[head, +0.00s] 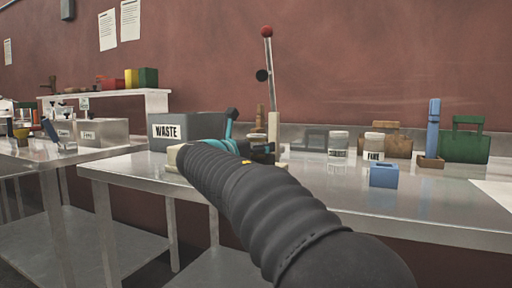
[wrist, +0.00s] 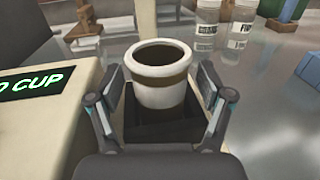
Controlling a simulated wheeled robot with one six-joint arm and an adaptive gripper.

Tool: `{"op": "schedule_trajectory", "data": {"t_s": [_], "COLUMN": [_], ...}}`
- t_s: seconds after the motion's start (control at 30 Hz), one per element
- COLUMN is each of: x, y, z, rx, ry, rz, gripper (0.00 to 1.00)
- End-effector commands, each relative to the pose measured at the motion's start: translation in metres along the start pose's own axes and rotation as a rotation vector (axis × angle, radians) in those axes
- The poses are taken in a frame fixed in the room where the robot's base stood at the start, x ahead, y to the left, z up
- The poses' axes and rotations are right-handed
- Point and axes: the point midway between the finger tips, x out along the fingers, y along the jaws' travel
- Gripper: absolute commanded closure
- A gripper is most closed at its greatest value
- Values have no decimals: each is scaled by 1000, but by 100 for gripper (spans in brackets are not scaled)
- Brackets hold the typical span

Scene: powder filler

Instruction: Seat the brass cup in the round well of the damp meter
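In the wrist view a round cup (wrist: 161,96), pale cream with a brownish band and a dark open mouth, stands upright between my gripper's fingers. My gripper (wrist: 162,88) is open around it, with a narrow gap visible on each side. A dark square recess or holder (wrist: 165,133) lies under the cup. I cannot tell whether the cup rests on its floor. No round well shows clearly.
A grey WASTE bin (head: 190,127) stands behind my arm, with a red-knobbed lever (head: 268,60) beside it. White labelled jars (head: 374,147), a blue block (head: 384,176) and a green holder (head: 465,146) stand to the right.

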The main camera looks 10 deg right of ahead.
Motion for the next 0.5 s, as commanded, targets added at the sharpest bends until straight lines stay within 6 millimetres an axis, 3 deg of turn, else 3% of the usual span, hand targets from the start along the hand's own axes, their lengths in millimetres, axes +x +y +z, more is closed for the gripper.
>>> {"op": "schedule_trajectory", "data": {"t_s": [0.27, 0.5], "x": [-4, -38], "y": [0, 1], "z": [0, 0], "rx": [0, 0], "ry": [0, 0], "rz": [1, 4], "gripper": [21, 21]}}
